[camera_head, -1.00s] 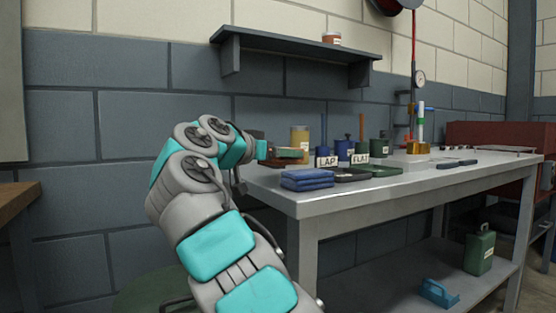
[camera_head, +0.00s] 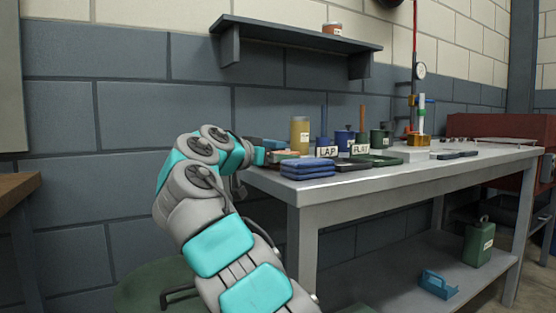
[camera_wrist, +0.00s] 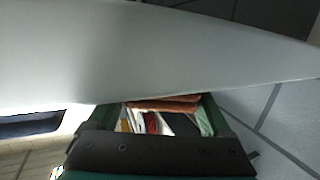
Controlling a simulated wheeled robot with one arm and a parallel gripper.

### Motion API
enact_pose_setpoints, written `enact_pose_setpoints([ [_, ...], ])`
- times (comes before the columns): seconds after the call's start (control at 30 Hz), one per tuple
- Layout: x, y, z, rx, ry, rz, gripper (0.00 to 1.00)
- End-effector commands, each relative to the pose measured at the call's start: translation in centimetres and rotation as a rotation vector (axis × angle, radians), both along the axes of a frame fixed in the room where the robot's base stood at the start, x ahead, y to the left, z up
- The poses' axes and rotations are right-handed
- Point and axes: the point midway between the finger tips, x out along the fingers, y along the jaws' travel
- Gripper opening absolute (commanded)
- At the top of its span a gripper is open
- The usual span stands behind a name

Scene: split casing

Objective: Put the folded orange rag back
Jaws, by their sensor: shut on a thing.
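My gripper (camera_head: 278,155) is at the left end of the workbench, at about the height of its top. It is shut on the folded orange rag (camera_wrist: 165,104), which shows as an orange-brown band between the fingers in the wrist view. White, red and dark patches show just below it, and I cannot tell what they belong to. In the head view the gripper's tip is small and the rag is hard to make out. A stack of folded blue cloths (camera_head: 308,169) lies on the bench front corner, just right of my gripper.
The grey workbench (camera_head: 400,178) holds a yellow canister (camera_head: 299,135), signs reading LAP (camera_head: 327,152) and FLAT, dark trays (camera_head: 352,165) and several dark pots. A shelf (camera_head: 300,38) hangs above. A green drum-like thing (camera_head: 140,290) stands low at left, partly behind my arm.

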Motion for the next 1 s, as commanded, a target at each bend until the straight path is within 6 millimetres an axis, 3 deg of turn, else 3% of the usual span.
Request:
enact_pose_setpoints([
  [0.07, 0.0, 0.0, -0.4, 0.000, 0.000, 0.000, 0.28],
  [0.1, 0.0, 0.0, -0.2, 0.000, 0.000, 0.000, 0.88],
  [0.2, 0.0, 0.0, -0.2, 0.000, 0.000, 0.000, 0.99],
  [0.67, -0.5, 0.4, 0.2, 0.000, -0.001, 0.002, 1.00],
  [1.0, -5.3, 3.6, 1.1, -0.001, -0.003, 0.003, 1.00],
])
